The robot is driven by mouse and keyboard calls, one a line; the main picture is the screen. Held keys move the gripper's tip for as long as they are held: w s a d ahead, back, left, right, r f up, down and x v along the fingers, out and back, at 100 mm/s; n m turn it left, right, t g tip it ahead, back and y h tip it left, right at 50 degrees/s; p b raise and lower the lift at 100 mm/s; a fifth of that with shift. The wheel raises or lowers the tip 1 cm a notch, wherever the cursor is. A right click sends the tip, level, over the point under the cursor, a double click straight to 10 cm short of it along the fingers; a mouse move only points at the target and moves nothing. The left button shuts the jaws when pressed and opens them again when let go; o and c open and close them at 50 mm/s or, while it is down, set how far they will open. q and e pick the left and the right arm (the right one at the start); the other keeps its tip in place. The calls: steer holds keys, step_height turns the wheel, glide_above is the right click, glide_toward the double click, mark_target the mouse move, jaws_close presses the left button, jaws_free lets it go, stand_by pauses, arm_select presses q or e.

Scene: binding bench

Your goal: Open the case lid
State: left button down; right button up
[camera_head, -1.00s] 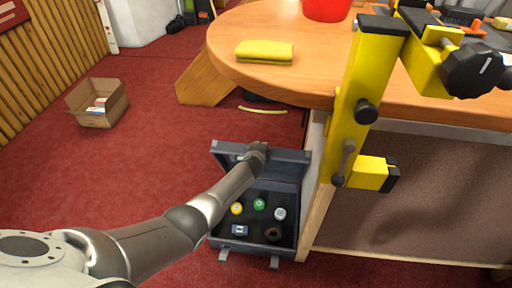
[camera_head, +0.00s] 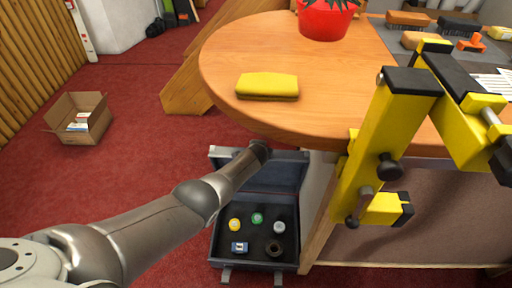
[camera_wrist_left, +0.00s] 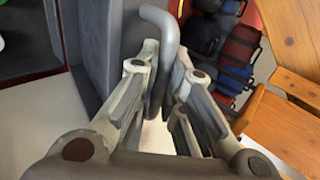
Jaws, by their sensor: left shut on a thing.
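The grey case (camera_head: 215,248) stands on the red floor beside the table. Its lid (camera_head: 285,172) is swung up at the back, and its inside faces me. Small bottles and other items show in the base. My left gripper (camera_head: 260,148) is at the lid's upper edge, with its fingers mostly hidden behind my arm. In the left wrist view my left gripper (camera_wrist_left: 167,78) is closed around a grey curved handle (camera_wrist_left: 165,32) beside the dark lid panel (camera_wrist_left: 98,50). My right gripper is in neither view.
The rounded wooden table (camera_head: 330,75) overhangs right behind the lid. A cardboard box (camera_head: 92,130) sits left on open floor.

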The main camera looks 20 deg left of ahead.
arm_select(q)
steer(key=shift+w, duration=0.2)
stand_by(0.4)
steer(key=c, duration=1.5)
jaws_free()
steer(key=shift+c, duration=0.2)
steer(key=shift+s+d+r, duration=0.15)
steer(key=shift+s, duration=0.05)
